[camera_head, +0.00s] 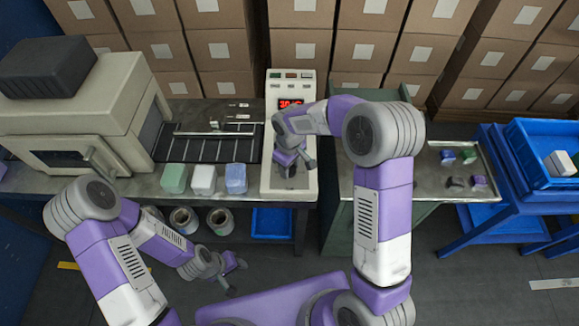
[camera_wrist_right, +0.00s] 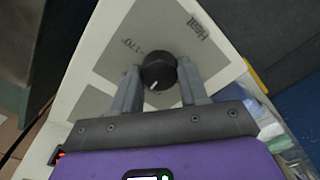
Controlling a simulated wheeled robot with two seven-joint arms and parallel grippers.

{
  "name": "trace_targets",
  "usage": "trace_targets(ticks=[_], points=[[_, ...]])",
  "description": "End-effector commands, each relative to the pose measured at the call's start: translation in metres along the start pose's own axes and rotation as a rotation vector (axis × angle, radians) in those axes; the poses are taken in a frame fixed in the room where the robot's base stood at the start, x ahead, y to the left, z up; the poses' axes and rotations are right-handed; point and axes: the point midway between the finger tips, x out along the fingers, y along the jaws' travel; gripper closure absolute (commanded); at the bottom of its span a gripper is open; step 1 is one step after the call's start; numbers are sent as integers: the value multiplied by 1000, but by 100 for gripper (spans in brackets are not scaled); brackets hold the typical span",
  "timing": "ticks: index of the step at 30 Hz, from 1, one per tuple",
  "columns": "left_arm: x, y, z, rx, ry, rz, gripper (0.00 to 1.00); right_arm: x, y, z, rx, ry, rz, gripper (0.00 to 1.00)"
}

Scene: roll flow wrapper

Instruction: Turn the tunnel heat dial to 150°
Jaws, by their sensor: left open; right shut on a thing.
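The heat dial (camera_wrist_right: 158,70) is a black round knob with a white pointer line, on a pale panel (camera_wrist_right: 125,25) with grey label areas reading "Heat" and "170°". My right gripper (camera_wrist_right: 158,82) is shut on the dial, one finger on each side. In the head view the right gripper (camera_head: 292,160) is over the pale control cabinet (camera_head: 305,188), and the arm hides the dial. A red lit display (camera_head: 290,104) on the cabinet's upright part is partly hidden and its full reading is unclear. My left gripper (camera_head: 234,275) is open and empty, low in front of the bench.
A cream machine (camera_head: 95,110) and a dark conveyor bed (camera_head: 205,148) stand left of the cabinet. Green, white and blue blocks (camera_head: 204,180) sit along the bench front. A metal tray (camera_head: 455,165) with small parts and a blue crate (camera_head: 545,150) are at right.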

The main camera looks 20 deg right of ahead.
Motion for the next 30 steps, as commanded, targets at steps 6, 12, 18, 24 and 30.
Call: trace_targets(ticks=[6,12,18,24,30], points=[[3,-1,0,0,0,0,57,0,0,0,203,0,2,87],[4,-1,0,0,0,0,57,0,0,0,374,0,1,87],[4,-1,0,0,0,0,57,0,0,0,508,0,1,87],[3,-1,0,0,0,0,57,0,0,0,593,0,1,87],[3,-1,0,0,0,0,57,0,0,0,634,0,0,87]])
